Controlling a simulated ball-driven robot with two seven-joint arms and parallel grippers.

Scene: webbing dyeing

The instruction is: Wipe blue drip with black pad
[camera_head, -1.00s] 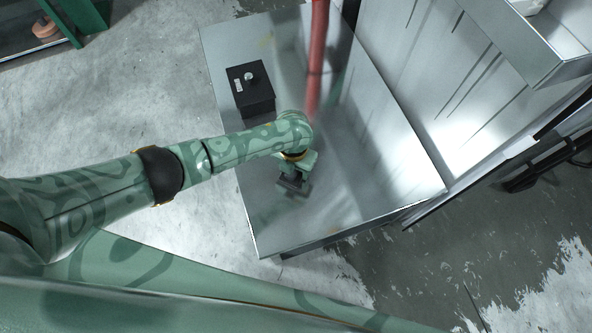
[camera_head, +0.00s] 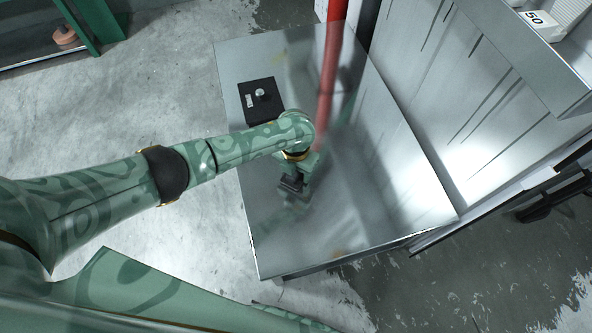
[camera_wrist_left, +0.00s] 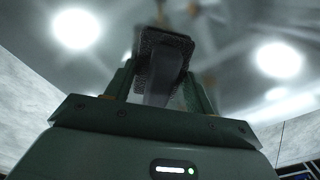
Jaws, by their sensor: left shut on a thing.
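My left gripper (camera_head: 302,170) points down over the shiny metal tabletop (camera_head: 370,200). It is shut on a small black pad (camera_head: 291,184). The pad is at or just above the metal; I cannot tell if it touches. In the left wrist view, the dark, textured pad (camera_wrist_left: 163,50) sits between the fingers of my left gripper (camera_wrist_left: 160,85). No blue drip can be made out in either view; the arm and pad hide part of the top. My right gripper is not in view.
A black box with a light knob (camera_head: 262,98) stands on the tabletop behind my left forearm. A streaked pale panel (camera_head: 450,90) flanks the right. The table's near right part is clear.

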